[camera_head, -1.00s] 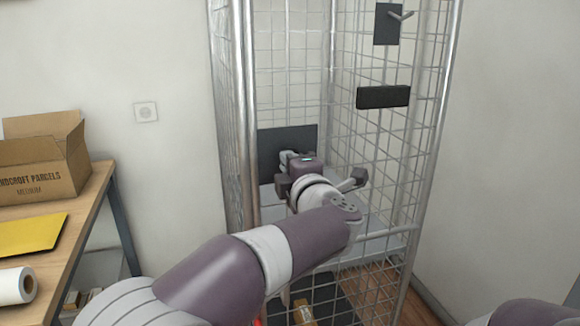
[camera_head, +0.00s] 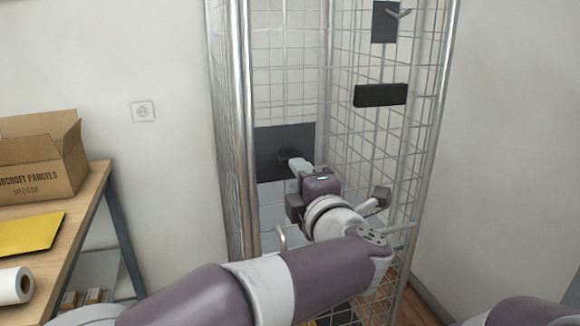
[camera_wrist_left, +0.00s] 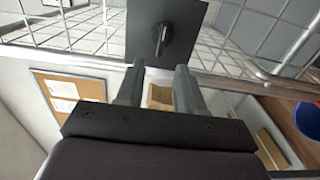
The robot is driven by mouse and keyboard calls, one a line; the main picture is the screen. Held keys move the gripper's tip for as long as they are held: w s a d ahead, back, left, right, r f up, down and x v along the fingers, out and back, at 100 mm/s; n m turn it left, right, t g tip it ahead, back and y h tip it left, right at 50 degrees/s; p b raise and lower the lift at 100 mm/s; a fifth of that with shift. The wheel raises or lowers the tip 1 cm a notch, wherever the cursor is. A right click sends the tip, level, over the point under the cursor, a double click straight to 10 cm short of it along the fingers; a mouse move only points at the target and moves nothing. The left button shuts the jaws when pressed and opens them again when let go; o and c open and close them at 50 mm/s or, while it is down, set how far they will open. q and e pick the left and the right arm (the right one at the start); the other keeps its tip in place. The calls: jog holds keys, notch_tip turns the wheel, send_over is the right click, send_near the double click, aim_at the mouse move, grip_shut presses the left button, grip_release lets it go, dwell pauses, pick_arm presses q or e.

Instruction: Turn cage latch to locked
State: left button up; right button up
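The cage latch is a dark flat plate (camera_head: 268,165) on the mesh cage, with a dark turning handle (camera_head: 289,156) on it. In the left wrist view, the handle (camera_wrist_left: 162,40) runs roughly up and down the picture across the plate (camera_wrist_left: 190,15). My left gripper (camera_head: 298,166) is in front of the plate, close to the handle. In the left wrist view, its two fingers (camera_wrist_left: 160,67) are spread apart with nothing between them, and the handle lies just beyond the tips. Whether a fingertip touches it is unclear. My right gripper is out of view.
The tall wire cage (camera_head: 243,110) has metal posts around the latch. A dark bar (camera_head: 380,95) and a small plate with a lever (camera_head: 385,22) are on its right side. A table (camera_head: 85,200) with an open cardboard box (camera_head: 45,165) stands at left.

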pick_arm(q)
jog(key=v, duration=0.5)
